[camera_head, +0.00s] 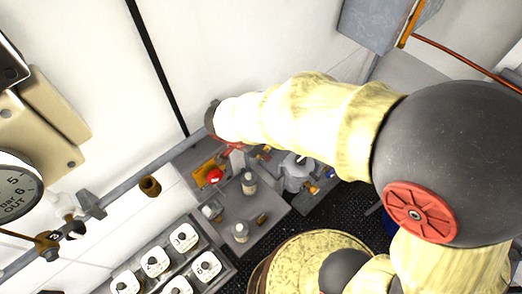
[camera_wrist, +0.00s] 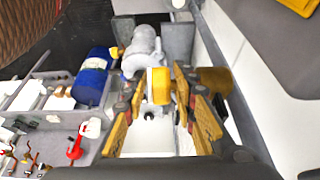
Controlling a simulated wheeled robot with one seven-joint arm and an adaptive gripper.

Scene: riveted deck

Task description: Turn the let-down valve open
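A yellow block-like handle (camera_wrist: 160,86) shows in the middle of the wrist view, beside a silver-grey rounded fitting (camera_wrist: 142,50). No label shows, so I cannot tell for certain that it is the let-down valve's handle. My gripper (camera_wrist: 160,95) has its orange-yellow fingers apart, one on each side of this handle. Gaps seem to show beside the handle; contact is unclear. A brass cylinder (camera_wrist: 214,80) lies just right of the right finger. In the head view my arm hides most of the gripper, and the silver fitting (camera_head: 297,170) shows right of the wrist.
A blue cylinder (camera_wrist: 93,76) and a red-handled part (camera_wrist: 75,150) stand left of the gripper.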

